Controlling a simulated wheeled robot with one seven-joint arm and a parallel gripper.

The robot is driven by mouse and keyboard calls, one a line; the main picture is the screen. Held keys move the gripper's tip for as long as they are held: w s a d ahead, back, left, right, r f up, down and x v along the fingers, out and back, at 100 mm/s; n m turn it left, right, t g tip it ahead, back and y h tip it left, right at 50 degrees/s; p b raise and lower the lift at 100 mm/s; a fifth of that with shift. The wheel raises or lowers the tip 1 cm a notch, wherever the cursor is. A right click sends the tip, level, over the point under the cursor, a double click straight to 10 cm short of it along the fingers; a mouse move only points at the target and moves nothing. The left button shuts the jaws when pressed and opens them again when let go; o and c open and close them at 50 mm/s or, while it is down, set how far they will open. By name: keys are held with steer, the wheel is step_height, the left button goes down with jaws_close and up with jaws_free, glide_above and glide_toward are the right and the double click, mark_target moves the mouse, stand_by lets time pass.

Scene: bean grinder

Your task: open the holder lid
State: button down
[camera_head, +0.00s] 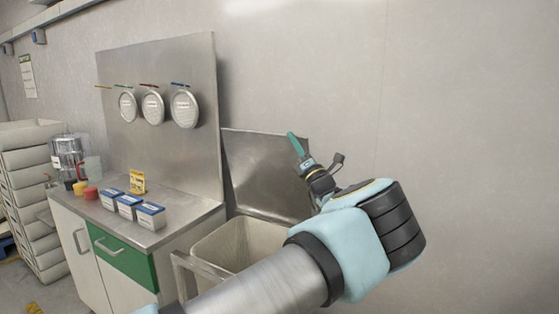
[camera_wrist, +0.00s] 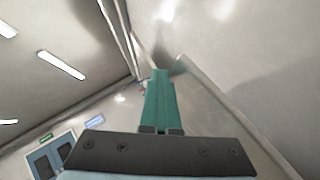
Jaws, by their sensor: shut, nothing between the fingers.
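The holder (camera_head: 213,246) is a pale open-topped bin beside the counter, and I can see into it. Its lid appears to be the grey metal panel (camera_head: 262,172) standing raised behind the bin, leaning back toward the wall. My gripper (camera_head: 292,136) is at the panel's upper right corner in the head view, fingers pointing up. Its teal fingers are shut together and hold nothing, as the wrist view (camera_wrist: 161,74) also shows. I cannot tell whether the fingers touch the panel. My arm covers the bin's lower right part.
A steel counter (camera_head: 178,232) with a green drawer (camera_head: 124,257) stands to the left. It carries several small blue-and-white boxes (camera_head: 130,206) and a yellow card (camera_head: 138,181). Stacked crates (camera_head: 27,170) stand at far left. The wall (camera_head: 460,120) to the right is bare.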

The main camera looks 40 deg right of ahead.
steer(key=w+d+m+g+h, duration=0.1)
steer(key=w+d+m+h, duration=0.1)
steer(key=d, duration=0.3)
steer(key=shift+w+d+r+m+g, duration=0.25)
steer(key=shift+w+r+m+g, duration=0.15)
steer(key=shift+m, duration=0.2)
steer(key=shift+a, duration=0.1)
